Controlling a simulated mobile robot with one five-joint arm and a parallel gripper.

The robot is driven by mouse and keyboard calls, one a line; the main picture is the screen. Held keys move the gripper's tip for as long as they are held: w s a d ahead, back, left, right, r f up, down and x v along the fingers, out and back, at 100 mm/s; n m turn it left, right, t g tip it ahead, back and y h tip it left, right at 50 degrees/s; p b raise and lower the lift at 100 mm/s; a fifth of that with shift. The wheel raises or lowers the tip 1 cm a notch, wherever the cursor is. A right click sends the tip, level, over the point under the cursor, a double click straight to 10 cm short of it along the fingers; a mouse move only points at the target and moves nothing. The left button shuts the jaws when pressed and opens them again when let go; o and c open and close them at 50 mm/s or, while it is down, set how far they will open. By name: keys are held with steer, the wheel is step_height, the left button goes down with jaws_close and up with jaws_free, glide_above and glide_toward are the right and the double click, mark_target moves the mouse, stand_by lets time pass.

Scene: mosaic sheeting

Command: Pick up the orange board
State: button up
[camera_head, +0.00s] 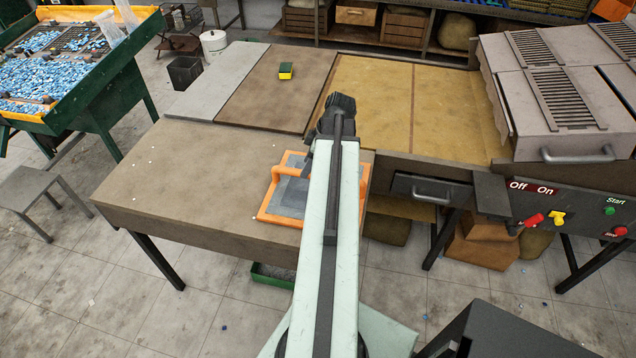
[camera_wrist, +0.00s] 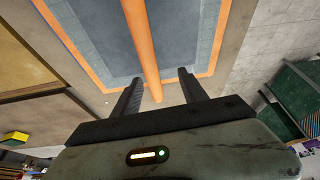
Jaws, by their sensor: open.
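The orange board (camera_head: 268,214) lies on the brown table, with an orange rim, a grey-blue panel and an orange bar across it. My arm hides its right part in the head view. In the wrist view the board (camera_wrist: 95,40) fills the top middle, and its orange bar (camera_wrist: 143,45) runs down between my two fingers. My gripper (camera_wrist: 160,85) is open, with one finger on each side of the bar in the picture. I cannot tell whether the fingers reach down around the bar or stay above it. The head view does not show the fingertips clearly.
The brown table (camera_head: 170,180) is clear left of the board. A yellow and green sponge (camera_head: 286,71) lies on the panel behind. A machine with control buttons (camera_head: 560,150) stands at right. A green bin of blue tiles (camera_head: 60,65) stands at left, with a stool (camera_head: 30,188) before it.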

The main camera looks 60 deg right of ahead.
steer(key=shift+m, duration=0.4)
steer(key=s+d, duration=0.2)
steer(key=s, duration=0.1)
steer(key=s+d+r, duration=0.1)
steer(key=s, duration=0.1)
steer(key=shift+d, duration=0.15)
steer(key=b+x, duration=0.7)
steer(key=x, duration=0.1)
steer(key=shift+f, duration=0.2)
steer(key=shift+r, duration=0.2)
jaws_close()
